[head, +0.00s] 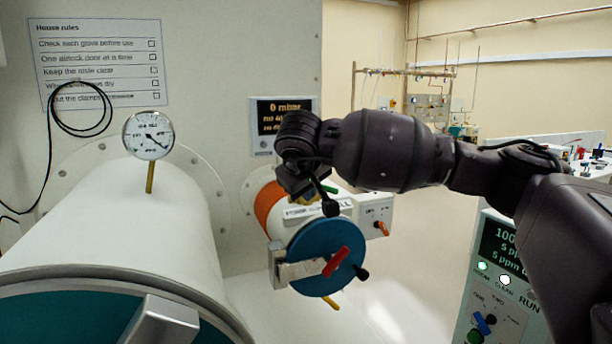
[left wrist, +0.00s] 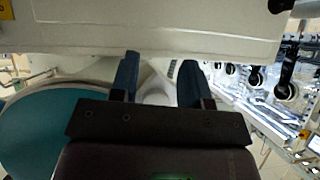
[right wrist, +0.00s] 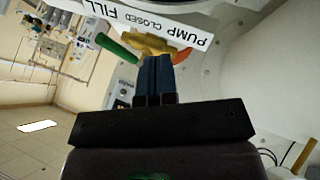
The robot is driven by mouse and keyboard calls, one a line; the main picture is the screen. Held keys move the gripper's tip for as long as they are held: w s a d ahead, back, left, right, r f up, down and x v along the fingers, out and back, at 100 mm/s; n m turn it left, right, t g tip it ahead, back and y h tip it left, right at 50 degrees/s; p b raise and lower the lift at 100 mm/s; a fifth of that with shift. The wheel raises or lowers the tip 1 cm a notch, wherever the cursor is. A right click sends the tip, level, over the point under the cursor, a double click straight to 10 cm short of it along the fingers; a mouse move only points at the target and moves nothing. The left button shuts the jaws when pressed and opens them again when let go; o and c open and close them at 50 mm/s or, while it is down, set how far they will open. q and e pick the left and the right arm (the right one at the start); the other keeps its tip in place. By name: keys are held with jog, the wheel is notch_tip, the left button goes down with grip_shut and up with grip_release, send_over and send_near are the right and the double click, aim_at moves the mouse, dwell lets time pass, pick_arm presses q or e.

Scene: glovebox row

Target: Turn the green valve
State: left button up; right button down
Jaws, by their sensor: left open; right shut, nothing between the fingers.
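The green valve's handle (right wrist: 118,47) shows in the right wrist view, slanting up and left from a brass valve body (right wrist: 150,46). A white label reading PUMP, CLOSED, FILL is beside it. My right gripper (right wrist: 155,62) is shut and empty, its blue fingertips right at the brass body and to the right of the green handle; I cannot tell if they touch. My left gripper (left wrist: 160,75) is open and empty, below a white surface, out of the head view.
The small airlock has a blue door (head: 315,262) with a red handle (head: 336,261) and an orange collar (head: 267,204). A large white cylinder (head: 120,225) with a gauge (head: 148,136) fills the left. A control box (head: 495,280) stands at the lower right.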

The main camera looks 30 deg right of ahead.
jog(key=x, duration=0.3)
jog(key=shift+w+d+r+p, duration=0.2)
jog(key=shift+d+p, duration=0.1)
jog(key=shift+d, duration=0.25)
jog(key=shift+w+d+r+p, duration=0.15)
jog(key=shift+w+d+p, duration=0.15)
jog(key=shift+d, duration=0.3)
jog(key=shift+d+r, duration=0.1)
jog(key=shift+d, duration=0.5)
jog(key=shift+w+d, duration=0.1)
jog(key=shift+w, duration=0.05)
jog(key=shift+d, duration=0.1)
